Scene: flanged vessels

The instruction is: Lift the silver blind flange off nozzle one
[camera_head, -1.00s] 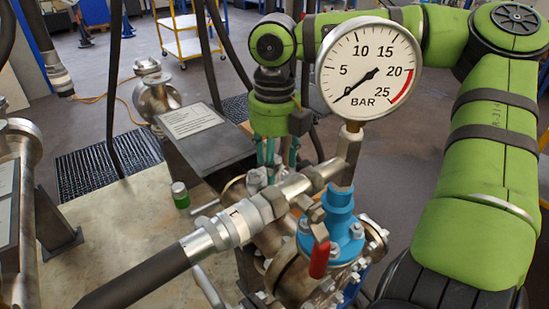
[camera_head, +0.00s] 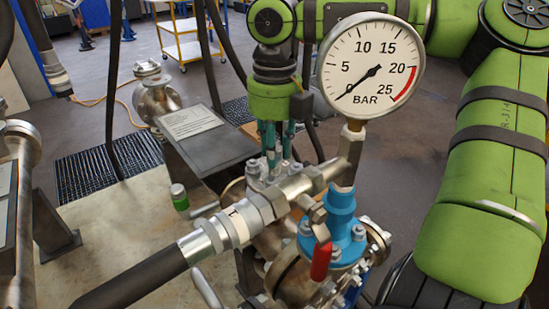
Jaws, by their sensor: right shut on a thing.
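My right gripper (camera_head: 272,150) comes down from above with its teal fingers. It is shut on a silver blind flange (camera_head: 259,181) with bolts around it, behind the hose fitting. The fingers hold it near its middle from above. The flange looks roughly level. The nozzle under it is mostly hidden by the hose fitting, so I cannot tell how wide any gap is. My left gripper is not in view.
A pressure gauge (camera_head: 371,66) stands in front of my right arm. A hose with a metal fitting (camera_head: 234,224) crosses in front of the flange. A blue valve (camera_head: 341,228) with a red handle (camera_head: 321,261) is to the right. A sign plate (camera_head: 191,122) stands to the left.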

